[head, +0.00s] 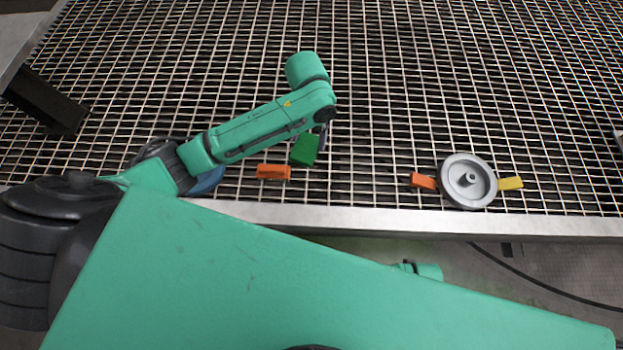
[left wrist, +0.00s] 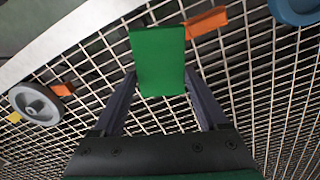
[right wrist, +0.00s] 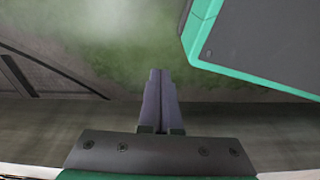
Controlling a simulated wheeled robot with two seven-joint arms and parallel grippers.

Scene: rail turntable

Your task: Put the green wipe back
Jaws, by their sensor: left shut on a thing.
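The green wipe (head: 304,150) is a flat green block below the end of my left arm in the head view. In the left wrist view, the green wipe (left wrist: 158,55) sits between the two fingers of my left gripper (left wrist: 160,82), which is shut on it. The grating shows beneath it; the gap to the grating is hard to judge. My right gripper (right wrist: 160,75) has its fingers together with nothing visible between them, away from the grating.
An orange block (head: 273,172) lies on the metal grating (head: 400,90) beside the green wipe. A grey round hub (head: 480,190) has an orange block (head: 423,181) and a yellow block (head: 511,183) at its sides. A blue round thing (head: 207,181) is partly hidden by my left arm.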

